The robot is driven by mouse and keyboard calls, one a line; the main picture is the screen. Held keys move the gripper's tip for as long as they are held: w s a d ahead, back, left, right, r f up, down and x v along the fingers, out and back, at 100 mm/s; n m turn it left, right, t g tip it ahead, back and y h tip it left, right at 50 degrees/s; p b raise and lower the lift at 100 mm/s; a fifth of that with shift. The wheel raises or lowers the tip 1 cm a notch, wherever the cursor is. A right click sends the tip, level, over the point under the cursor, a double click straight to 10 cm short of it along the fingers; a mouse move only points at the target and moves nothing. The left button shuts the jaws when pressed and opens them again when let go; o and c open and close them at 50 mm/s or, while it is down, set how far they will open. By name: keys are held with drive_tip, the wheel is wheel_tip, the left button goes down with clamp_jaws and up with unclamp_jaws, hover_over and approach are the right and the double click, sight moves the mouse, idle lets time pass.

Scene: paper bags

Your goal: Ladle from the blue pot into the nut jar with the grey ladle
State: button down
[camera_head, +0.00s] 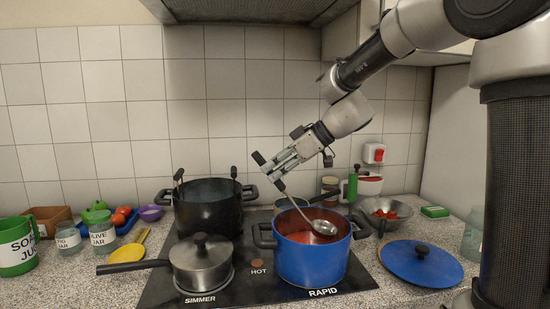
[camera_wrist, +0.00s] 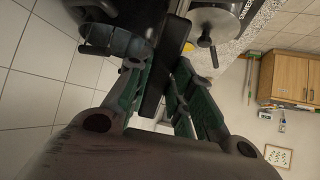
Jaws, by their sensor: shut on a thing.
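The blue pot (camera_head: 311,262) stands uncovered on the hob's front right, marked RAPID, with red contents inside. My gripper (camera_head: 269,171) is above and left of the pot, shut on the grey ladle (camera_head: 304,214). The ladle slants down to the right, its bowl (camera_head: 323,228) at the pot's opening; I cannot tell whether the bowl touches the red contents. In the wrist view the gripper's fingers (camera_wrist: 158,92) close around a dark bar. A jar reading FIG (camera_head: 68,239) and an olive jar (camera_head: 103,237) stand at left. I cannot make out a nut jar label.
A lidded saucepan (camera_head: 202,266) and a tall black pot (camera_head: 208,207) stand left of the blue pot. The blue lid (camera_head: 420,262) lies at right. A steel bowl (camera_head: 384,213) is behind it. A clear jar (camera_head: 472,236) is partly hidden by my arm's column.

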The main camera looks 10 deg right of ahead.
sight(258, 154)
drive_tip(key=shift+f, duration=3.7)
drive_tip(key=shift+r, duration=0.1)
drive_tip(key=shift+w+a+r+g+h, duration=0.15)
drive_tip(key=shift+w+a+r+h, duration=0.25)
drive_tip(key=shift+r, duration=1.7)
drive_tip(key=shift+w+a+r+g+h, duration=0.2)
drive_tip(key=shift+a+r, duration=0.45)
drive_tip(key=shift+r, duration=1.4)
drive_tip(key=shift+w+a+r+g+h, duration=0.1)
drive_tip(key=shift+a+r+h, duration=0.35)
drive_tip(key=shift+r, duration=1.65)
drive_tip(key=shift+s, duration=0.1)
